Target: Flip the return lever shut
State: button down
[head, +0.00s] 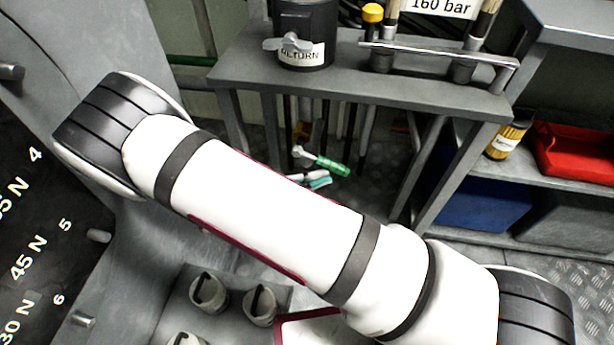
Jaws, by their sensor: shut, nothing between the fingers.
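The return lever (287,44) is a small silver handle on the front of a dark cylindrical housing (306,18) in the head view, at top centre. It points to the left, close to horizontal. A white label reading RETURN (303,56) sits just below and right of it, and the lever partly covers the label. My white arm crosses the picture below the lever, with clear space between them. My gripper is out of the picture, so its place relative to the lever does not show.
The housing stands on a grey bench (345,82) with a metal rail (440,52) at its front right. A yellow-capped part (372,14) stands beside the housing. A green-handled tool (325,163) is below the bench. A shelf at right holds a red tray (578,152) and a yellow can (505,141).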

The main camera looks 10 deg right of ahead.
jog(key=shift+s+d+r+n+t+h+p, duration=0.15)
jog(key=shift+d+r+n+t+h+p, duration=0.15)
jog(key=shift+d+r+n+h+p, duration=0.35)
jog(key=shift+a+r, duration=0.1)
jog(key=shift+r, duration=0.1)
dwell(0.4)
jog(key=v, duration=0.7)
jog(key=shift+a+f, duration=0.15)
jog(key=shift+a, duration=0.1)
jog(key=shift+s, duration=0.1)
